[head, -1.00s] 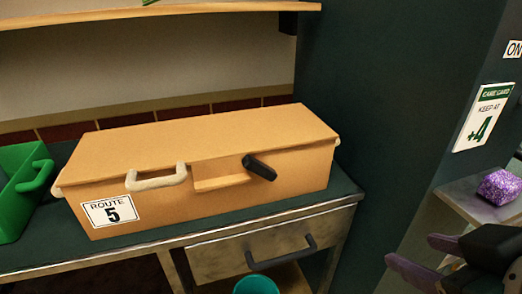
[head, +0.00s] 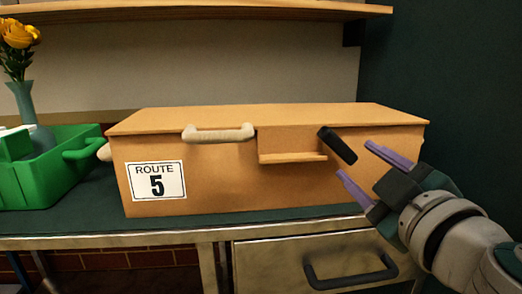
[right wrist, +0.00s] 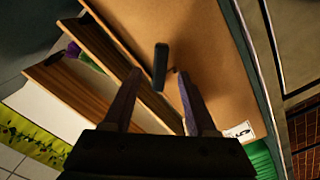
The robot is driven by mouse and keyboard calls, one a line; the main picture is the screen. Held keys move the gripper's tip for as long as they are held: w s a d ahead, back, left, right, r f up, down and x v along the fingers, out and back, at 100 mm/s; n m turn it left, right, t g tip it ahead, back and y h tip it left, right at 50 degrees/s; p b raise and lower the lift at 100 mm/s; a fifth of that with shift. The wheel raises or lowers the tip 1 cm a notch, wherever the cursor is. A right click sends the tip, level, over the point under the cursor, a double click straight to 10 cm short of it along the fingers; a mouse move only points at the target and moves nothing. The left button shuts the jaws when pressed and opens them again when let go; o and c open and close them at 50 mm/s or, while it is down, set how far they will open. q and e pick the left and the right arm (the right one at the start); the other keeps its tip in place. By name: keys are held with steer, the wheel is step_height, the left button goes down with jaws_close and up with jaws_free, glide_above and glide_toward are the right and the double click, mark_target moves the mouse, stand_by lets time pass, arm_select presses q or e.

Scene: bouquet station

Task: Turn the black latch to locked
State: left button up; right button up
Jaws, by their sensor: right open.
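The black latch (head: 337,145) sits tilted on the front of the orange-tan box (head: 220,177), right of the white handle (head: 219,133) and a small ledge. My right gripper (head: 354,160) is open, its purple fingers pointing at the box front just right of the latch. In the right wrist view the latch (right wrist: 160,66) shows ahead of and between the open fingers (right wrist: 156,84). I see nothing between the fingers in their grip, and cannot tell whether they touch the latch. My left gripper is not in view.
The box stands on a dark counter (head: 60,222) above a drawer with a black handle (head: 350,271). A green caddy (head: 85,150) stands left of the box, with a vase of yellow flowers (head: 22,100) there. A shelf (head: 200,10) hangs above.

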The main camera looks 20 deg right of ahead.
mark_target(345, 153)
steer(key=x, duration=0.5)
steer(key=shift+s, duration=0.1)
jaws_close()
stand_by(0.3)
